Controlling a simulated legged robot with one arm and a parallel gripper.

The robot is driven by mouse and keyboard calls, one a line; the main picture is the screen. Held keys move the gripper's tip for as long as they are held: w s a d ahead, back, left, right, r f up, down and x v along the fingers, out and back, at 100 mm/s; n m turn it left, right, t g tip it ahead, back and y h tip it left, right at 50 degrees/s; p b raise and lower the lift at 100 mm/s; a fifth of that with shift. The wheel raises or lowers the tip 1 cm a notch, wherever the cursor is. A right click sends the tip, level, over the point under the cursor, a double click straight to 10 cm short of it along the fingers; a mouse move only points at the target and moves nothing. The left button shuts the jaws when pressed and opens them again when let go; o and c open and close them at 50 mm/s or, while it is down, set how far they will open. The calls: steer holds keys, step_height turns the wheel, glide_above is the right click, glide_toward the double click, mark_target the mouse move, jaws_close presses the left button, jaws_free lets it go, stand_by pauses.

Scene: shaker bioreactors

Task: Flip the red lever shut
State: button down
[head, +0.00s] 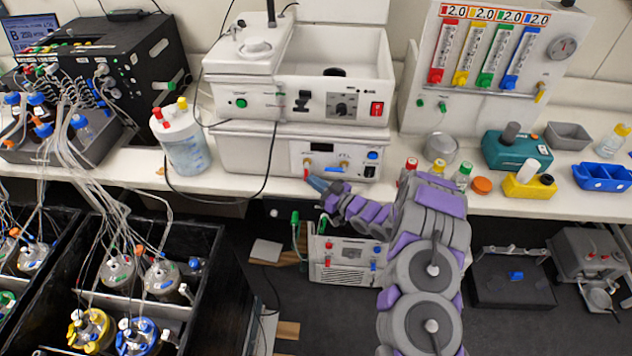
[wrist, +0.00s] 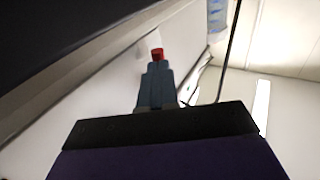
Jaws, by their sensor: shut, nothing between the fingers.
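The red lever (head: 306,174) is a small red handle low on the front of the lower white instrument box (head: 258,155), under an orange-red fitting. My gripper (head: 315,183) is at its lower right, with the blue-grey fingertips shut and very close to it. In the wrist view the shut fingers (wrist: 156,75) point at a small red piece (wrist: 157,53) just beyond their tips. I cannot tell whether they touch it. The fingers hide part of the piece. The lever's exact angle is too small to tell.
A black cable (head: 268,165) hangs to the left of the lever. Several small bottles with coloured caps (head: 438,168) stand on the bench to the right. A white container (head: 184,145) stands at left.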

steer(key=shift+a+f+m+y, duration=0.2)
steer(key=shift+m+y, duration=0.1)
steer(key=shift+a+f+p, duration=0.15)
steer(key=shift+a+p, duration=0.3)
steer(key=shift+a, duration=0.15)
steer(key=shift+a+f+p, duration=0.15)
steer(key=shift+a+p, duration=0.3)
steer(key=shift+a, duration=0.1)
steer(key=shift+a+r+p, duration=0.15)
steer(key=shift+a+p, duration=0.3)
steer(key=shift+a, duration=0.55)
steer(key=shift+w+a+r, duration=0.1)
steer(key=shift+a+r, duration=0.25)
steer(key=shift+a, duration=0.35)
steer(key=v, duration=1.7)
steer(key=shift+f+p, duration=0.3)
steer(key=shift+p, duration=0.15)
steer(key=shift+d, duration=0.15)
